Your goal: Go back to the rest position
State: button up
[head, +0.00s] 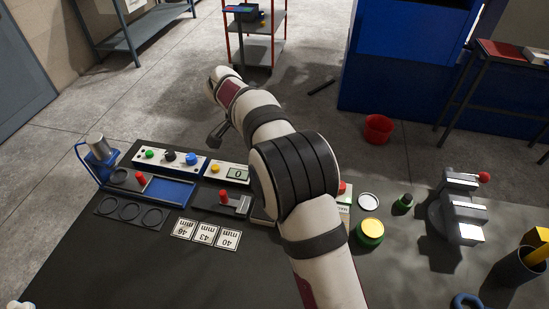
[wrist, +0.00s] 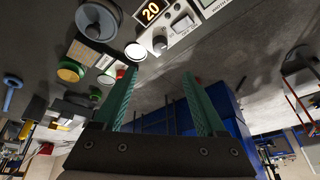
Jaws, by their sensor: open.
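My arm rises from the bottom of the head view, bends over the workbench (head: 120,265) and reaches toward its back edge. In the wrist view my gripper (wrist: 161,74) has two green fingers, spread wide apart with nothing between them. They stand clear of the bench items, and floor and blue furniture show behind them. In the head view the arm's end is beyond the control panel (head: 170,160), and the fingers cannot be made out clearly there. My arm hides part of the middle of the bench.
Left on the bench are a blue tray (head: 168,191), a black three-ring holder (head: 130,212) and size cards (head: 205,234). Right are a yellow-topped jar (head: 371,228), a vise (head: 458,205) and a pen cup (head: 520,265). A red bucket (head: 378,128) stands on the floor.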

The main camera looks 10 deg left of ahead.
jog(key=shift+s+r, duration=0.1)
jog(key=shift+r, duration=0.1)
jog(key=s+d+r+n+g+y, duration=0.1)
jog(key=s+d+r, duration=0.3)
jog(key=s+d, duration=0.25)
jog(key=s+d+r+n+g, duration=0.1)
jog(key=s+d+r, duration=0.35)
jog(key=d, duration=0.35)
jog(key=s+d+f+n+y, duration=0.1)
jog(key=s+d+f+y, duration=0.1)
jog(key=s, duration=1)
jog(key=s+d+f+n+g+y, duration=0.1)
jog(key=s+d, duration=0.3)
jog(key=s, duration=0.8)
jog(key=shift+f+g+y, duration=0.3)
jog(key=shift+f+y, duration=0.1)
jog(key=shift+f, duration=0.2)
